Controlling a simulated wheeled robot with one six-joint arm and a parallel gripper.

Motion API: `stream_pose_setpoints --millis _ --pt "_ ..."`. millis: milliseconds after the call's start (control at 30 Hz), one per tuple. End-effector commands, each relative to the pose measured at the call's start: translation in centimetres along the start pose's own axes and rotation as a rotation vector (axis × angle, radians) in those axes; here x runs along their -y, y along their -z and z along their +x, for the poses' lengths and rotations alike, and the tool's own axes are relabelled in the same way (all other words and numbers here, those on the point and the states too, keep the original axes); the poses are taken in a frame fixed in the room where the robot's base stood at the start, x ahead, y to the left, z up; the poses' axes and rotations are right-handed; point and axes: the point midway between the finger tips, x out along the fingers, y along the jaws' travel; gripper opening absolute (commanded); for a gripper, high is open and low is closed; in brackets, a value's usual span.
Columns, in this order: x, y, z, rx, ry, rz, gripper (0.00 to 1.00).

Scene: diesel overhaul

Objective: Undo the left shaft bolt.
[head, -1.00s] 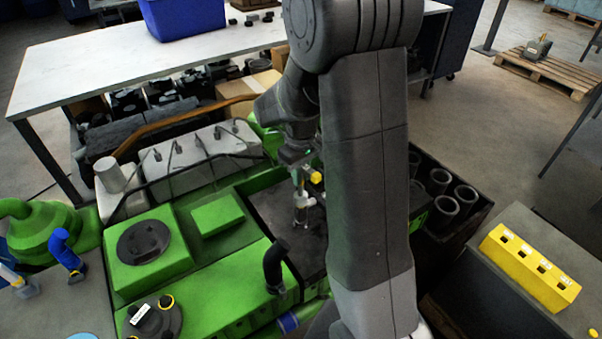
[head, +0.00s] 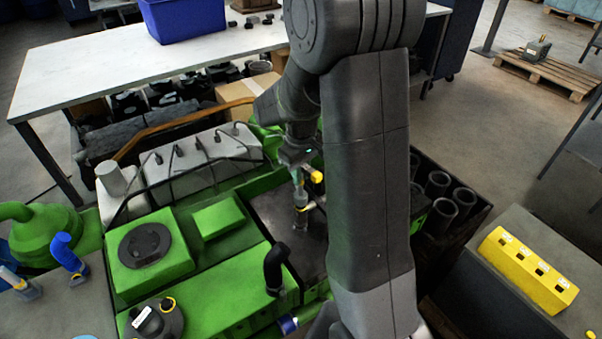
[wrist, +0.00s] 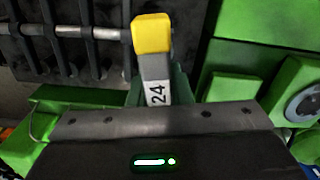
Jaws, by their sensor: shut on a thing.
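My gripper (head: 298,172) is shut on a grey tool marked 24 with a yellow end. In the wrist view the tool (wrist: 155,88) stands out past the gripper's grey edge, its yellow end (wrist: 152,34) at the top. In the head view the tool (head: 300,208) hangs down over a dark area of the green engine. I cannot tell whether its lower end touches anything. In the wrist view a metal shaft (wrist: 77,32) with black arms on it lies at top left, beside the yellow end. I cannot make out the left shaft bolt.
The green engine (head: 232,265) has a bent black pipe (head: 275,266) near the tool. A grey cover (head: 205,165) with cables lies behind. A yellow socket block (head: 530,270) stands on the right bench. My arm hides part of the engine.

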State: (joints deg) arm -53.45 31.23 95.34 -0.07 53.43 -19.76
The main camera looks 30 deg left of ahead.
Motion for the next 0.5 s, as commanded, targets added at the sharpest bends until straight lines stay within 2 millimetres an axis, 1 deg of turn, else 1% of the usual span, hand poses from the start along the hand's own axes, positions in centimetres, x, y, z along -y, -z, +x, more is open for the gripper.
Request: stream_pose_setpoints --millis 500 --pt "0.0 0.05 -0.04 -0.001 0.0 0.345 0.0"
